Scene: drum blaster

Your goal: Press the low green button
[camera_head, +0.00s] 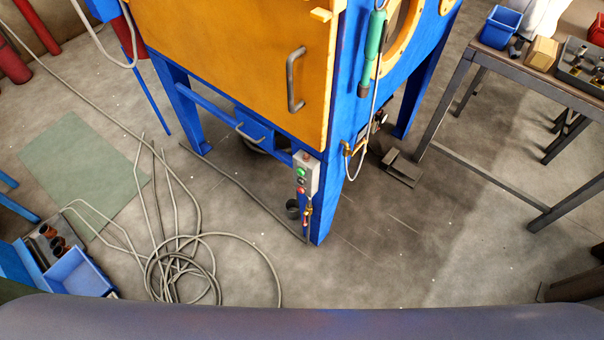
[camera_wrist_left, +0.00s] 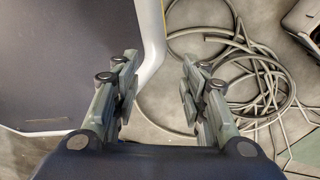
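A grey control box (camera_head: 305,176) is mounted low on the front leg of the blue and orange blasting cabinet, in the middle of the head view. The green button (camera_head: 301,172) is on its front, with a dark button (camera_head: 300,181) just below it and a red part on top. My left gripper (camera_wrist_left: 158,80) shows only in the left wrist view. Its two fingers are apart with nothing between them, over the floor beside my own base. The control box is not in the left wrist view. My right gripper is in neither view.
Coiled grey hoses (camera_head: 180,270) lie on the floor left of the cabinet and also show in the left wrist view (camera_wrist_left: 245,75). A blue bin (camera_head: 78,274) stands at lower left, and a workbench (camera_head: 530,80) at right.

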